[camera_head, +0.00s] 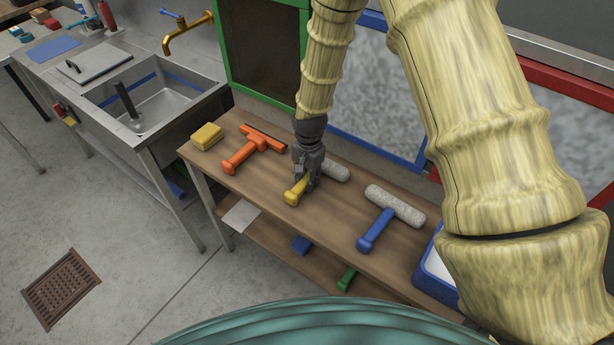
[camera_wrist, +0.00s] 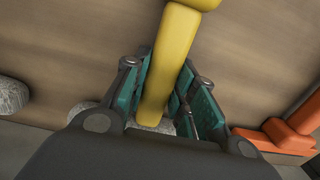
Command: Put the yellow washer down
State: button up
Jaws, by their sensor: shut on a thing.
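The yellow washer has a yellow handle (camera_head: 295,193) and a grey fluffy head (camera_head: 335,171), partly hidden behind my gripper. My gripper (camera_head: 307,178) points down over the middle of the wooden bench and is shut on the handle. In the wrist view the yellow handle (camera_wrist: 172,62) runs between the teal finger pads of my gripper (camera_wrist: 166,82), its knob end toward the top. The washer lies roughly level, at or very near the bench top; I cannot tell whether it touches.
On the wooden bench (camera_head: 270,205), an orange squeegee (camera_head: 243,158) and yellow sponge (camera_head: 207,136) lie left, and a blue washer (camera_head: 376,230) lies right. A blue-rimmed tray (camera_head: 434,270) is at the right end. Framed panels (camera_head: 375,85) stand behind. A sink (camera_head: 150,98) is left.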

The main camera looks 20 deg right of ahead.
jog(key=shift+f, duration=0.15)
jog(key=o, duration=1)
notch_tip(320, 180, up, 12)
jog(key=b, duration=0.3)
jog(key=shift+d+r, duration=0.2)
dwell(0.4)
